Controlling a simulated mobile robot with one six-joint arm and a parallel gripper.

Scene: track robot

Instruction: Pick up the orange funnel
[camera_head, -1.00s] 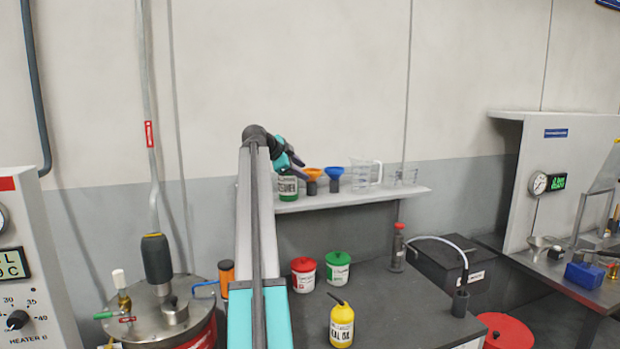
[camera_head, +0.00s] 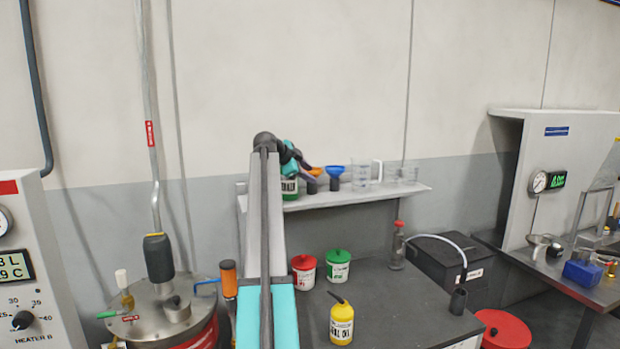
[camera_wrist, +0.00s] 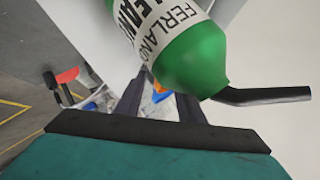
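The orange funnel (camera_head: 316,171) stands on the wall shelf, just left of the blue funnel (camera_head: 335,171). My arm partly covers it in the head view. My gripper (camera_head: 309,178) is at the shelf, close to the orange funnel's left side. In the wrist view, my gripper's (camera_wrist: 160,103) two dark fingers stand apart. A small patch of the orange funnel (camera_wrist: 159,87) shows between and beyond them, mostly hidden. I see nothing held. A green-and-white bottle (camera_wrist: 193,62) with a black spout hangs large over the fingers in the wrist view.
The same green bottle (camera_head: 290,188) stands on the shelf (camera_head: 385,194) at its left, behind my arm. A clear jug (camera_head: 362,174) and a clear beaker (camera_head: 404,174) stand to the right. Red and green tubs and a yellow bottle (camera_head: 341,322) stand on the bench below.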

